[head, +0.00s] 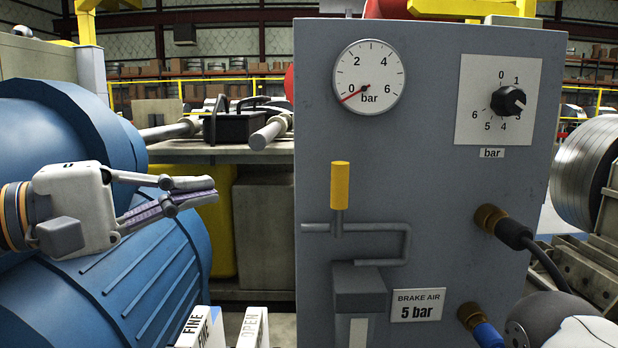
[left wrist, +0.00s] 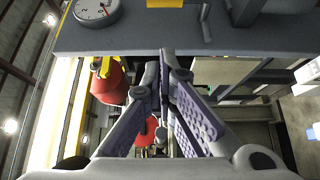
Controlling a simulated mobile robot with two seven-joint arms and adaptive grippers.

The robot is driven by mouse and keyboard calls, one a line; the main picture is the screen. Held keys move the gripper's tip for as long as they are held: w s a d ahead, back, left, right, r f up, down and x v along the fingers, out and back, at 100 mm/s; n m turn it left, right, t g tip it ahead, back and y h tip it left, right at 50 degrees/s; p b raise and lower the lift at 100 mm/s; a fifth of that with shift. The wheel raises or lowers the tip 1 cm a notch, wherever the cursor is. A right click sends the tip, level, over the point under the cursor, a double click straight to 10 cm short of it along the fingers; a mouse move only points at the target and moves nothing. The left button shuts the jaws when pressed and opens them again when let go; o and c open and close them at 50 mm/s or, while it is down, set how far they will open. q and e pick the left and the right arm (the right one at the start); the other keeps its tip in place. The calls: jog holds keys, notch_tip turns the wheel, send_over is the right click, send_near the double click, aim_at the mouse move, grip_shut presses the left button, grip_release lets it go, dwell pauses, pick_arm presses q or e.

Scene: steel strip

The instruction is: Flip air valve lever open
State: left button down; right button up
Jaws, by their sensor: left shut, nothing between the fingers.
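The air valve lever has a yellow handle (head: 340,185) that stands upright on a grey stem above a bent pipe (head: 383,228), on the front of the grey panel (head: 450,190). The handle's edge also shows at the top of the left wrist view (left wrist: 166,3). My left gripper (head: 212,190) is shut and empty, left of the panel, pointing right toward the lever with a clear gap. In the left wrist view its fingers (left wrist: 166,60) are together. My right gripper is not in view.
The pressure gauge (head: 369,78) points near 0 bar. A dial knob (head: 508,101) and hose fittings (head: 490,218) sit on the panel's right side. A blue cylinder (head: 90,240) lies below and behind my left gripper.

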aim_at(339, 205)
pick_arm(q)
jog(key=shift+s+d+b+x, duration=0.25)
jog(key=shift+s+b+x, duration=0.25)
jog(key=shift+x, duration=1.65)
jog(key=shift+s+d+b+x, duration=0.25)
jog(key=shift+b+x, duration=0.3)
jog(key=shift+x, duration=1.6)
jog(key=shift+s+d+b+x, duration=0.25)
jog(key=shift+s+b+x, duration=0.25)
jog(key=shift+x, duration=1.7)
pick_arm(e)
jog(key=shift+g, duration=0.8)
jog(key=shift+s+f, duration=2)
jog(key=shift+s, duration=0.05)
pick_arm(q)
jog(key=shift+w, duration=0.15)
